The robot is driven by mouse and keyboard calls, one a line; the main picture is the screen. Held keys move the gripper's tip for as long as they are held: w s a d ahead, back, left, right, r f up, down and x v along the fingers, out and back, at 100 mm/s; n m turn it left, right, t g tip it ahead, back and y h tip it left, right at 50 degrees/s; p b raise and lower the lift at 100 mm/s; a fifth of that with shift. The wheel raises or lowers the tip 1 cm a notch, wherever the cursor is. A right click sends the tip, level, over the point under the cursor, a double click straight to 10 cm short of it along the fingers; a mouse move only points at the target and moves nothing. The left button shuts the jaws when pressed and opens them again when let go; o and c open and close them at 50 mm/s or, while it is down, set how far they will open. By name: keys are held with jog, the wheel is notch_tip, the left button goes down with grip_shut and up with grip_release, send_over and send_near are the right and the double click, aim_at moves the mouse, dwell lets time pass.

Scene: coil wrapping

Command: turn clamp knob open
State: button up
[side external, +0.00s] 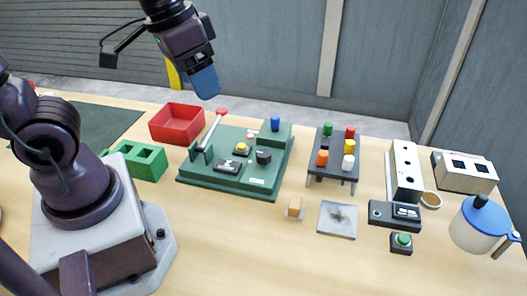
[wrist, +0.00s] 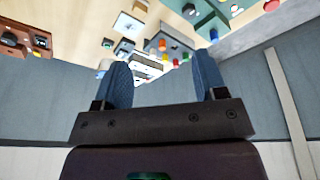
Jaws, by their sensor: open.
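A green fixture board (side external: 215,182) lies on the table in the side view. It carries a yellow knob (side external: 241,148), a black block-like part (side external: 263,157), a blue peg (side external: 275,123) on a raised block, and a pale lever with a red ball end (side external: 221,112). I cannot tell for sure which part is the clamp knob. My gripper (side external: 206,90) is high above the back left of the board, touching nothing. In the wrist view its two blue fingers (wrist: 163,80) stand apart with nothing held between them.
A red bin (side external: 177,123) and a green block with openings (side external: 140,162) stand left of the board. A dark rack with coloured pegs (side external: 333,165) stands to its right. Further right are a white box (side external: 405,170) and a blue-lidded jug (side external: 478,225). The front table is mostly clear.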

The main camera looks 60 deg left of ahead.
jog(key=w+a+f+n+g, duration=0.1)
jog(key=w+f+n+g, duration=0.1)
jog(key=w+f+n, duration=0.35)
jog(key=n+g, duration=0.1)
jog(key=n, duration=1.1)
send_over(264, 153)
notch_tip(264, 153, down, 7)
notch_tip(264, 153, down, 13)
jog(key=shift+f, duration=0.2)
jog(key=c, duration=0.9)
